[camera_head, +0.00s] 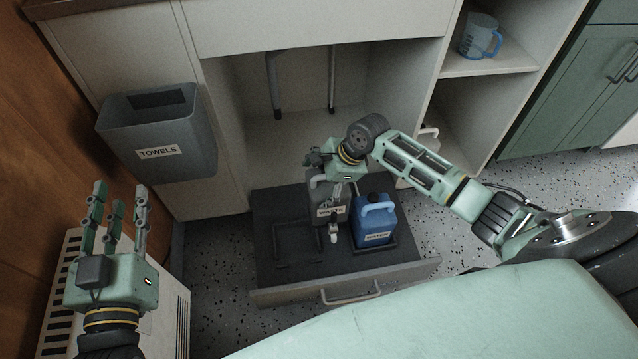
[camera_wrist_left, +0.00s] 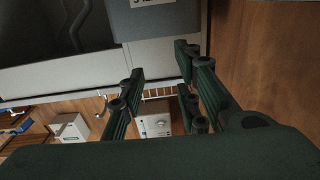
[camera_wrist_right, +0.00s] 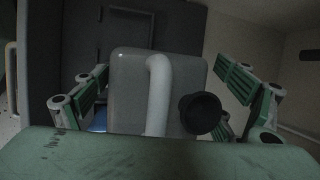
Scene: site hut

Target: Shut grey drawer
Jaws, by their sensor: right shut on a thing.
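The grey drawer (camera_head: 290,294) is pulled out low from the cabinet, with a bar handle (camera_head: 350,296) on its front. In it stand a grey jug (camera_head: 322,188) and a blue jug (camera_head: 376,226). My right gripper (camera_head: 335,204) is shut on the grey jug, inside the drawer area; its fingers hide part of it. In the right wrist view the grey jug (camera_wrist_right: 130,85), with pale handle and black cap, sits between the fingers. Whether it touches the drawer floor I cannot tell. My left gripper (camera_head: 117,205) is open and empty, left of the drawer.
An empty rack frame (camera_head: 298,243) lies on the drawer's left side. A grey towels bin (camera_head: 160,135) hangs on the cabinet at left. A vented white unit (camera_head: 172,290) stands below my left gripper. A blue clear measuring jug (camera_head: 478,36) is on a shelf at right.

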